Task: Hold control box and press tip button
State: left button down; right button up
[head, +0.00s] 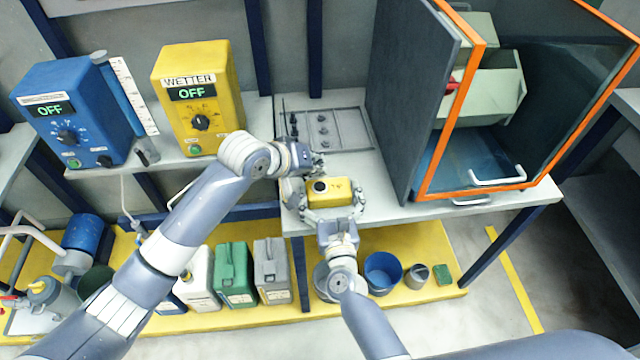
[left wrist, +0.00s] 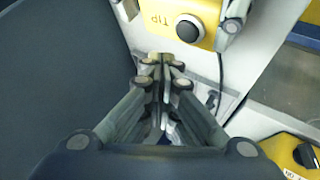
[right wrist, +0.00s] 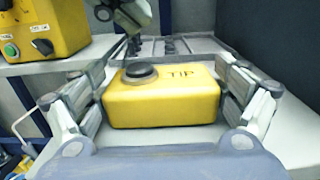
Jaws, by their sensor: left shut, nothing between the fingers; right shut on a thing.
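The yellow control box (head: 343,193) with a round dark button stands at the front of the bench. My right gripper (right wrist: 165,95) is shut on it, with a finger on each side. In the right wrist view the box (right wrist: 160,106) shows the word TIP beside the black button (right wrist: 139,71). My left gripper (left wrist: 165,70) is shut and empty. It is just beyond the box, beside the button end, and looks apart from it. The box and its button (left wrist: 189,29) also show at the top of the left wrist view.
A cabinet with an orange frame (head: 428,120) stands right of the box, its dark side panel (head: 405,90) close by. The yellow WETTER unit (head: 215,120) and a blue unit (head: 75,115) stand left, both reading OFF. Jugs and buckets (head: 383,270) stand below.

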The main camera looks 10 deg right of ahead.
pick_arm(q)
jog(key=shift+f, duration=0.95)
jog(key=shift+f, duration=0.1)
dwell(0.7)
jog(key=shift+f, duration=0.25)
